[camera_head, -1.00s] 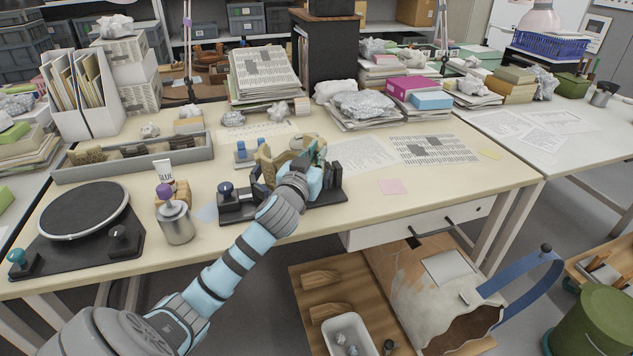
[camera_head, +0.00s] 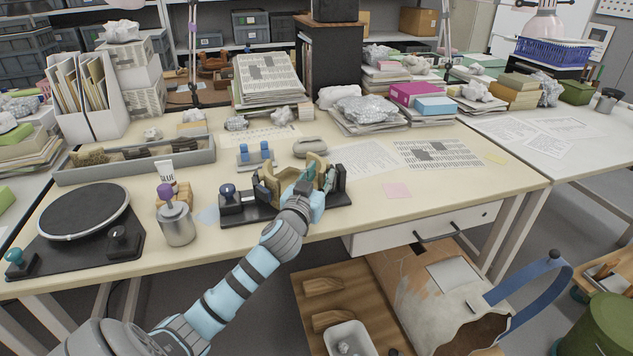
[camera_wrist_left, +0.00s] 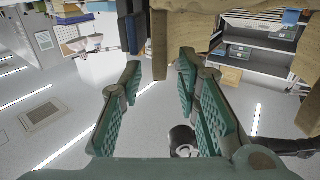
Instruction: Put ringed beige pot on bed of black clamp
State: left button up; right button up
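The ringed beige pot (camera_head: 270,184), broken with an uneven rim, stands between the two ends of the black clamp (camera_head: 248,210) on the worktable. My forearm and gripper hide part of its front and base, so its contact with the bed cannot be made out. My left gripper (camera_head: 322,182) is at the pot's right front side, close to the clamp's right end. In the left wrist view, its teal fingers (camera_wrist_left: 155,88) are spread apart with a gap between them. My right gripper is out of view.
A silver canister (camera_head: 175,222) and a black turntable (camera_head: 85,210) stand left of the clamp. A grey tray of sherds (camera_head: 190,165) lies behind. A grey rounded object (camera_head: 310,146) is behind the pot.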

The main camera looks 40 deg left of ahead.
pick_arm(q)
jog(key=p+v, duration=0.1)
jog(key=v, duration=1)
jog(key=shift+s+p, duration=0.35)
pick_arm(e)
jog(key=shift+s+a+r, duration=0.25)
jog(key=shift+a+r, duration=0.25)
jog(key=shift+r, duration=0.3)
pick_arm(q)
jog(key=shift+d+r, duration=0.1)
